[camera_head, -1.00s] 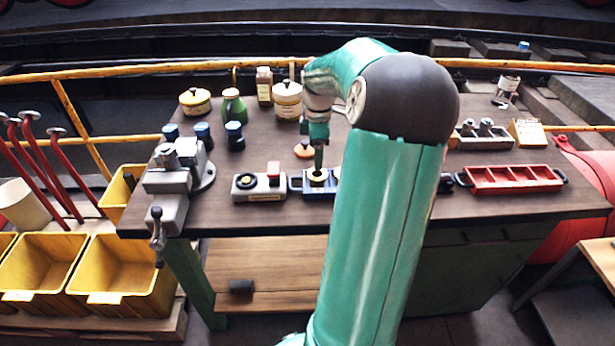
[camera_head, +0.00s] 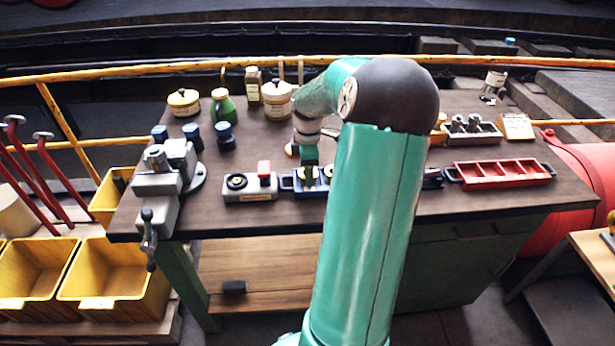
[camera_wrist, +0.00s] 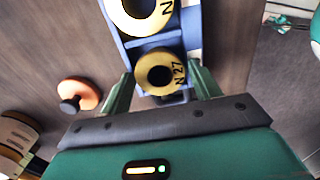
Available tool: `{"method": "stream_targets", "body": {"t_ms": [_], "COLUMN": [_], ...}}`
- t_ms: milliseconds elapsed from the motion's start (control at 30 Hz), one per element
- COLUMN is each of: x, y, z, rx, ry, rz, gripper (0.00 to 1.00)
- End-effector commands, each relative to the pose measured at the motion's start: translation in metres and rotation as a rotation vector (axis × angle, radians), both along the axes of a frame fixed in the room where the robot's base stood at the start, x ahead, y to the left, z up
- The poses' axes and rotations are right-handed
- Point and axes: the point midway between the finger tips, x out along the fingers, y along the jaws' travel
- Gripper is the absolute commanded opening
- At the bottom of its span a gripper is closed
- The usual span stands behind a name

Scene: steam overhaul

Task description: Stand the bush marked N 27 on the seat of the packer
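The bush marked N 27 (camera_wrist: 142,70) is a yellow ring with a dark bore, in a blue tray (camera_wrist: 122,48) in the wrist view. My gripper (camera_wrist: 160,88) is open, with one green finger on each side of this bush and a visible gap to it. A second yellow bush (camera_wrist: 135,27) marked N, its number cut off, sits beside it in the tray. In the head view my gripper (camera_head: 306,182) is over the blue tray (camera_head: 288,183).
A vise (camera_head: 160,185) stands at the bench's left, with blue-capped pots (camera_head: 225,138) behind it. A red tray (camera_head: 505,184) lies to the right. An orange knob (camera_wrist: 78,93) is left of my gripper.

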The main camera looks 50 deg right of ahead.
Motion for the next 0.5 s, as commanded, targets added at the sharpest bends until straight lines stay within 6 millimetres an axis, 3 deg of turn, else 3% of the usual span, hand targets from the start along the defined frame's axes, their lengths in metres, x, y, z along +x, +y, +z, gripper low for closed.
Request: {"method": "stream_targets", "body": {"t_ms": [33, 200, 500], "x": [0.0, 0.0, 0.0], "y": [0.0, 0.0, -0.001], "z": [0.0, 0.001, 0.011], "rx": [0.0, -0.001, -0.004], "ry": [0.0, -0.001, -0.001], "rz": [0.0, 0.0, 0.0], "gripper": [0.52, 0.23, 0.23]}}
